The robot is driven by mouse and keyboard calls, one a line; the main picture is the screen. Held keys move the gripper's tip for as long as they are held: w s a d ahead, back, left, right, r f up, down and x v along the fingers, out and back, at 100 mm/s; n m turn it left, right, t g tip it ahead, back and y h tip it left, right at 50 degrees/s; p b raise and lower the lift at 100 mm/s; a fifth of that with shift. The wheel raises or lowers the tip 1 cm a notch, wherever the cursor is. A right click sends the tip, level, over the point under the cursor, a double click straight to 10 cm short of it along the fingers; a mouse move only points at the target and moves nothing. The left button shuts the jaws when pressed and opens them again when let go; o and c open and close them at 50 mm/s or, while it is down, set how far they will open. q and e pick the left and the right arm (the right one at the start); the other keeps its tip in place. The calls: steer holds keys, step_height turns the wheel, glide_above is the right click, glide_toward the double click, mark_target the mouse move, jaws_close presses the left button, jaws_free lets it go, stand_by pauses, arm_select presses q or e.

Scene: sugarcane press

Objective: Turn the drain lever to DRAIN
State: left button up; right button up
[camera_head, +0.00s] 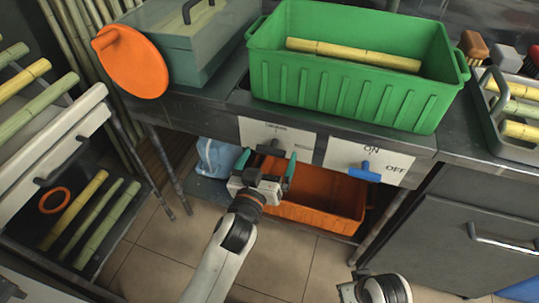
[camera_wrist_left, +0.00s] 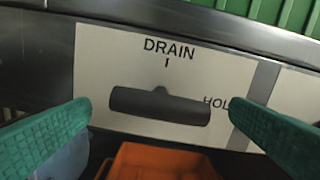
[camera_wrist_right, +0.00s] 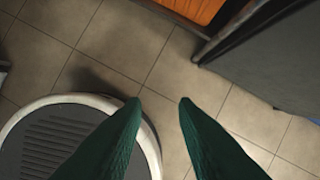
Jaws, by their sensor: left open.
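The drain lever (camera_wrist_left: 160,106) is a dark bar on a white panel (camera_wrist_left: 100,60), seen in the left wrist view. It lies nearly level, its right end beside the partly hidden HOLD label. The DRAIN label (camera_wrist_left: 168,48) and its tick mark are above the lever's middle. In the head view the lever (camera_head: 270,150) is partly behind my left gripper (camera_head: 267,161). My left gripper is open, with its green fingers (camera_wrist_left: 160,112) apart to either side of the lever; contact does not show. My right gripper (camera_wrist_right: 160,103) is empty over the floor, its fingertips apart.
A blue lever (camera_head: 365,172) with ON and OFF labels is on the panel to the right. A green crate (camera_head: 350,100) with a cane stands on the counter above. An orange bin (camera_head: 315,210) is below. A bluish container (camera_head: 215,158) is at the lower left.

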arm_select(q)
steer(key=shift+x, duration=0.8)
arm_select(e)
steer(key=shift+r, duration=0.45)
arm_select(q)
steer(key=shift+c, duration=0.6)
arm_select(e)
steer(key=shift+s, duration=0.1)
arm_select(q)
steer(key=c, duration=0.8)
steer(key=shift+o, duration=0.2)
steer(key=m+p, duration=0.2)
steer(key=m, duration=0.1)
steer(key=shift+r, duration=0.15)
steer(key=m+p, duration=0.2)
steer(key=m, duration=0.5)
steer(key=m+p, duration=0.1)
steer(key=m, duration=0.2)
steer(key=shift+a, duration=0.1)
steer(key=shift+m, duration=2.4)
arm_select(e)
steer(key=s+f, duration=0.2)
steer(key=f, duration=0.6)
steer(key=s+f+g, duration=0.1)
steer(key=s+f, duration=0.1)
steer(key=f, duration=0.7)
steer(key=shift+s+d, duration=0.3)
steer(key=shift+s+f, duration=0.1)
